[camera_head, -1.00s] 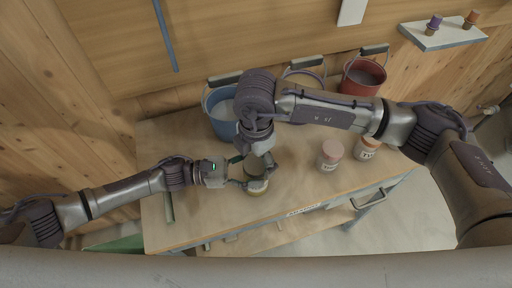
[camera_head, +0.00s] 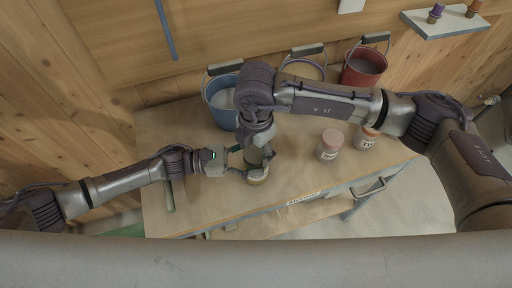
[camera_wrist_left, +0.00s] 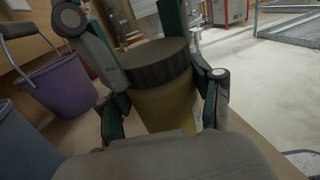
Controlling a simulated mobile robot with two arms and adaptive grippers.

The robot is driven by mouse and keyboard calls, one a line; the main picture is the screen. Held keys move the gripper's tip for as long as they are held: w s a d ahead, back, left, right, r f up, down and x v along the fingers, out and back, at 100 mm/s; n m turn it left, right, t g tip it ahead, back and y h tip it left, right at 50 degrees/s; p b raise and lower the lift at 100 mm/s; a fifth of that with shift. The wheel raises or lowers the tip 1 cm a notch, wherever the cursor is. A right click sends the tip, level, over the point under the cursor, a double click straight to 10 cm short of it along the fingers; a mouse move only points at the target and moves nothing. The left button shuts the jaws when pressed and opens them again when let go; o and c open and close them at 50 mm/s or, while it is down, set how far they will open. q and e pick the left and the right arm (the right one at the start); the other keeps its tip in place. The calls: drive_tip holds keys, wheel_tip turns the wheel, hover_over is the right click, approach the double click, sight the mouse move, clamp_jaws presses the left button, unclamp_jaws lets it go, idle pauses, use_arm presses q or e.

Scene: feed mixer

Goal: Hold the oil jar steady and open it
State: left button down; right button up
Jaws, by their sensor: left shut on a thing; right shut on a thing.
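The oil jar (camera_head: 258,179) stands near the front of the wooden table. In the left wrist view it has a yellow-brown body (camera_wrist_left: 168,108) and a wide dark lid (camera_wrist_left: 155,63). My left gripper (camera_head: 243,173) comes in from the left and is shut on the jar's body; its fingers (camera_wrist_left: 160,95) lie on both sides of it. My right gripper (camera_head: 260,156) points down from above and is shut around the lid, which its fingers partly hide. The lid looks seated on the jar, but the exact contact is hard to see.
Two pink-lidded jars (camera_head: 330,145) (camera_head: 367,138) stand to the right. A wall shelf (camera_head: 445,24) holds small items. The table front right of the oil jar is clear.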

drive_tip(key=n, duration=0.7)
drive_tip(key=shift+w+n, duration=0.1)
drive_tip(key=shift+n, duration=0.2)
drive_tip(key=n, duration=0.5)
drive_tip(key=shift+r, duration=0.1)
drive_tip(key=n, duration=0.2)
drive_tip(key=shift+n, duration=0.4)
drive_tip(key=n, duration=0.4)
drive_tip(key=shift+n, duration=0.4)
drive_tip(key=n, duration=0.2)
drive_tip(key=shift+n, duration=0.4)
drive_tip(key=n, duration=0.7)
drive_tip(key=shift+n, duration=0.4)
drive_tip(key=n, duration=0.4)
drive_tip(key=shift+n, duration=0.4)
drive_tip(key=n, duration=0.6)
drive_tip(key=shift+r, duration=0.25)
drive_tip(key=shift+r, duration=0.9)
